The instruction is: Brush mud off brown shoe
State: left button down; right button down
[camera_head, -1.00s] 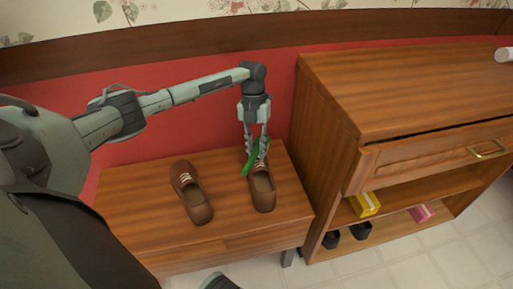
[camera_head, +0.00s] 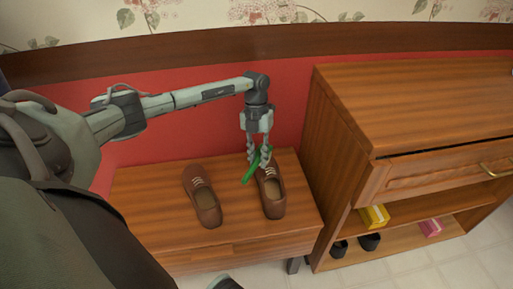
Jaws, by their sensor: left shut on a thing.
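Two brown shoes with pale laces stand on a low wooden bench (camera_head: 150,212). The left brown shoe (camera_head: 203,196) stands clear of my gripper. The right brown shoe (camera_head: 273,196) is under my left gripper (camera_head: 258,156). My left gripper points down and is shut on a green brush (camera_head: 252,170). The brush is tilted and lies at the left side of the right shoe's upper part; I cannot tell whether it touches. Mud on the shoes is too small to make out.
A wooden cabinet (camera_head: 340,130) stands close on the bench's right. Its open shelves hold a yellow box (camera_head: 374,216), a pink box (camera_head: 431,227) and dark shoes (camera_head: 369,241). A red wall (camera_head: 180,150) is behind the bench. The bench's left end is bare.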

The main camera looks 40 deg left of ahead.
aim_at(269, 168)
pick_arm(q)
jog(key=shift+w+d+f+b, duration=0.25)
jog(key=shift+w+d+b, duration=0.15)
jog(key=shift+w+d, duration=0.8)
jog(key=shift+s+d, duration=0.15)
jog(key=shift+s, duration=0.05)
